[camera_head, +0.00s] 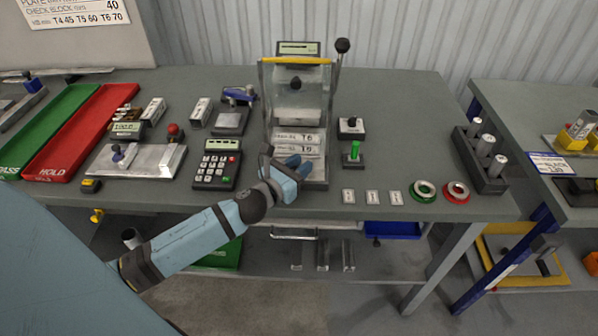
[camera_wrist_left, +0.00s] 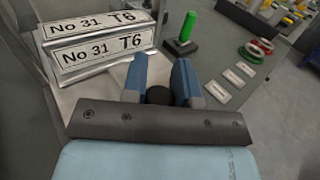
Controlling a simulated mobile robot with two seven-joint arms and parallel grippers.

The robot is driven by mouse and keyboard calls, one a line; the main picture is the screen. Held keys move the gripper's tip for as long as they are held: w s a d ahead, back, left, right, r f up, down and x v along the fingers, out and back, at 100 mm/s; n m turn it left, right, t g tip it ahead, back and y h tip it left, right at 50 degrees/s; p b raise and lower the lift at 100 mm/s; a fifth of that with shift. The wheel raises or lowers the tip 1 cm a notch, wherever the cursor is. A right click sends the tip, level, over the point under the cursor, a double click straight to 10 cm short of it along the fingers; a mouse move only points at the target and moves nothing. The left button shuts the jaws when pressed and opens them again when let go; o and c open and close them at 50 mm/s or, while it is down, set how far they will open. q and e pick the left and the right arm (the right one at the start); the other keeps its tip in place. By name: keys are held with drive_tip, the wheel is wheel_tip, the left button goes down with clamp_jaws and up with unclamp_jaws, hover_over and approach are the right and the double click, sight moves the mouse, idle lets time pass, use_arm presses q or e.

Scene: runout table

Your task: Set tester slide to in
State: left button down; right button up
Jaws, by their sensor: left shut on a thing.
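The tester (camera_head: 297,75) stands at the back middle of the table, with a clear guard topped by a yellow bar. Its slide (camera_head: 317,178) sticks out at the front, towards the table's near edge. My left gripper (camera_head: 299,166) is over the front of the slide. In the left wrist view its blue fingers (camera_wrist_left: 161,84) are shut on a round dark knob (camera_wrist_left: 159,95) at the slide's front. Two white plates (camera_wrist_left: 103,50) marked "No 31 T6" stand just behind the fingers. The knob is hidden by the gripper in the head view. My right gripper is not in view.
A keypad box (camera_head: 217,169) stands left of the tester. A green-handled stand (camera_head: 354,153) and a black switch box (camera_head: 351,127) are on its right. Small white tags (camera_head: 372,197), a green ring (camera_head: 423,191) and a red ring (camera_head: 456,192) lie along the front edge.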

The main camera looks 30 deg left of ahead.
use_arm(q)
drive_tip(key=shift+w, duration=0.1)
drive_tip(key=c, duration=0.9)
unclamp_jaws()
drive_tip(key=s+a+b, duration=0.1)
drive_tip(key=s+b, duration=0.1)
drive_tip(key=s, duration=1.2)
drive_tip(key=shift+a, duration=0.35)
drive_tip(key=shift+w, duration=0.1)
drive_tip(key=shift+c, duration=0.4)
